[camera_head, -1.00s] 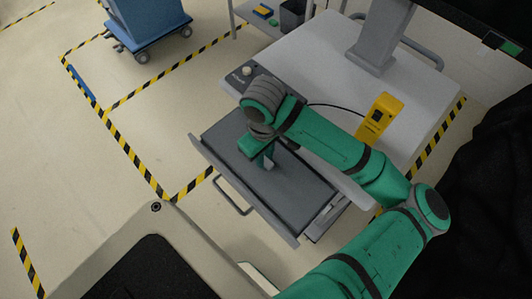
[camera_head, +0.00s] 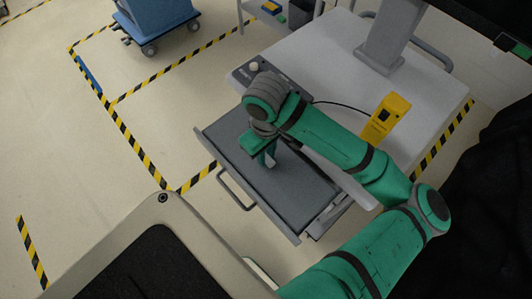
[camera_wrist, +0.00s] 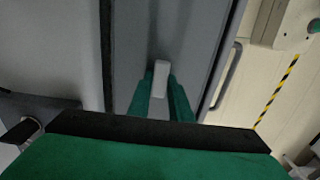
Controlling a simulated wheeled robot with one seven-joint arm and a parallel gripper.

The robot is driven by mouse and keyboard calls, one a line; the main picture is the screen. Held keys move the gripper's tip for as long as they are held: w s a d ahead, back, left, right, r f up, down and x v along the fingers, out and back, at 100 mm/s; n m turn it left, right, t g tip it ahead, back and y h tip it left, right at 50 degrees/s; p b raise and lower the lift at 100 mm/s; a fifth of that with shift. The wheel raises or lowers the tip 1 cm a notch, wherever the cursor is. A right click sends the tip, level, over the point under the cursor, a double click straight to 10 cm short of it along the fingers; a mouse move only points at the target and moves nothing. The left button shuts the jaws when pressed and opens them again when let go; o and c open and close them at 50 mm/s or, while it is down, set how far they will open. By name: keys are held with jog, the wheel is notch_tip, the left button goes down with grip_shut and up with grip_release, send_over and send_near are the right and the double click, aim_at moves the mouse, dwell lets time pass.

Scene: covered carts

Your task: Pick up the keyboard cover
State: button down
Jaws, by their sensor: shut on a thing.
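The keyboard cover (camera_head: 299,191) is a flat dark grey panel in the pulled-out tray of the cart. It also fills the middle of the wrist view (camera_wrist: 183,45). A small light grey grip block (camera_wrist: 160,80) stands on it. My gripper (camera_head: 268,162) points down over the cover, its green fingers on either side of the block in the wrist view (camera_wrist: 161,100). It is shut on this block. My wrist hides part of the cover's far side. I cannot tell whether the cover is clear of the tray.
The tray (camera_head: 206,139) has a bar handle (camera_head: 235,191) at its front. The white cart top (camera_head: 318,60) carries a yellow device (camera_head: 386,117) and a monitor stand (camera_head: 388,38). A blue cart (camera_head: 155,20) stands far left. Open floor lies left of the tray.

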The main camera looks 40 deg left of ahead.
notch_tip(320, 180, up, 8)
jog(key=shift+r, duration=0.25)
dwell(3.4)
